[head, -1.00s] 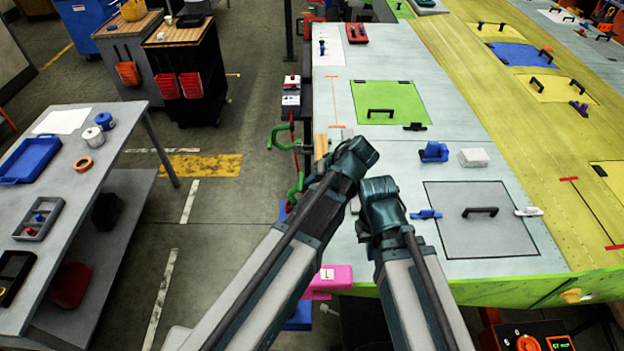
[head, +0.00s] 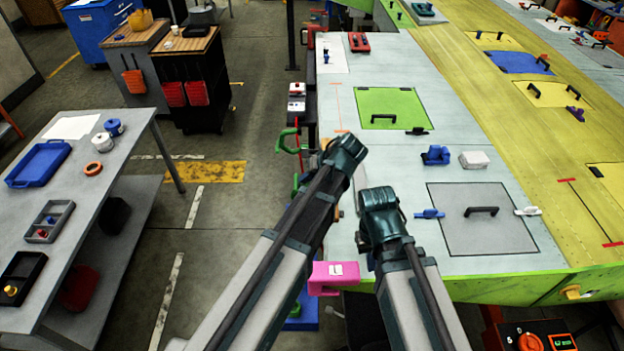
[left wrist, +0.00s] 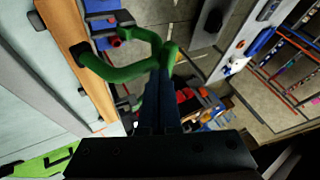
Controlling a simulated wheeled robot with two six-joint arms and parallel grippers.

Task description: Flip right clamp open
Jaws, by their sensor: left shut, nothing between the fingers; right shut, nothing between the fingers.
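Two green clamps stand along the left edge of the wing bench: the farther one (head: 289,141) shows well in the head view, and the nearer is mostly hidden behind my left arm. In the left wrist view a green clamp (left wrist: 125,70), with a bent bar and handle, is right by my left gripper (left wrist: 168,90). The gripper's dark fingers are shut and empty, overlapping the green handle; I cannot tell whether they touch. In the head view my left gripper (head: 345,152) is over the bench edge. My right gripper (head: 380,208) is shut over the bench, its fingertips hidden.
A grey panel (head: 480,235) has a blue latch (head: 430,214) on its left and a white latch (head: 527,211) on its right. A pink block (head: 333,272) sits at the near left corner. A side table (head: 130,145) stands left across free floor.

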